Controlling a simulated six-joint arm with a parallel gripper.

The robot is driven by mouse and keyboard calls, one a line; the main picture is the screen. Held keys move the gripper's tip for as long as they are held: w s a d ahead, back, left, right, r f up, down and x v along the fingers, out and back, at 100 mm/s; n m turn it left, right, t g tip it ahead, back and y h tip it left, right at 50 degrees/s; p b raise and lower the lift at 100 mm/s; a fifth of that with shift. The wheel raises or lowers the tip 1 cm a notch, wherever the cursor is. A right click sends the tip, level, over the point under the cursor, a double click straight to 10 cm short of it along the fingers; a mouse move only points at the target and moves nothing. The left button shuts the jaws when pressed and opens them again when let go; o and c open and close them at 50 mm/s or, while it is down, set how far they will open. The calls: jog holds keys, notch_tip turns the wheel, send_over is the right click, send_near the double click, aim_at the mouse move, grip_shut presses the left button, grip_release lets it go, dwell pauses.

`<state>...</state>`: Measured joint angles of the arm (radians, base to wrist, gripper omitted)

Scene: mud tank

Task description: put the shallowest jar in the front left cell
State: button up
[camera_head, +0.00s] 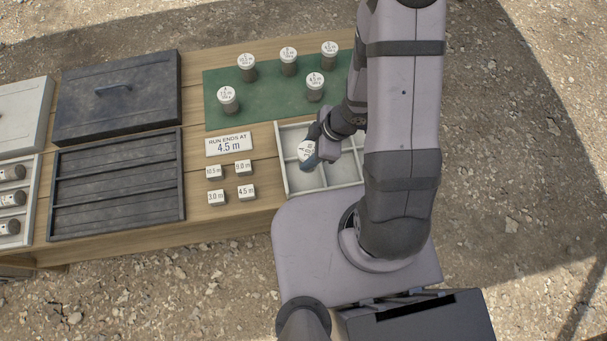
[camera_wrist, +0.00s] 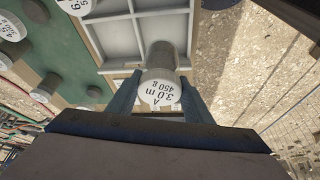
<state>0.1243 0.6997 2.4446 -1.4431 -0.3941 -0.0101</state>
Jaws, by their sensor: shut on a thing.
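My gripper (camera_head: 313,150) is shut on a jar with a white lid (camera_head: 305,151). In the wrist view the lid (camera_wrist: 159,93) of this jar reads "A 3.0 m 450 g", and the fingers close on either side of it. The jar is over the left part of the pale divided tray (camera_head: 283,165), which also shows in the wrist view (camera_wrist: 92,38). I cannot tell whether its base touches the tray floor. The visible front left cell area looks empty. My arm hides the tray's right side.
Several white-lidded jars, one marked 4.5 m (camera_head: 315,80), stand on a green mat (camera_head: 218,118) behind the tray. A sign (camera_head: 229,144) reads "RUN ENDS AT 4.5 m". Small depth blocks (camera_head: 246,192) lie left of the tray. A dark slatted box (camera_head: 117,185) is farther left.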

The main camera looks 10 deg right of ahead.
jog(key=shift+w+a+r, duration=0.1)
jog(key=shift+a+r, duration=0.2)
jog(key=shift+a, duration=0.4)
jog(key=shift+f+b, duration=1.55)
jog(key=shift+f, duration=3.5)
jog(key=shift+f, duration=0.2)
jog(key=o, duration=1.4)
jog(key=shift+r, duration=0.15)
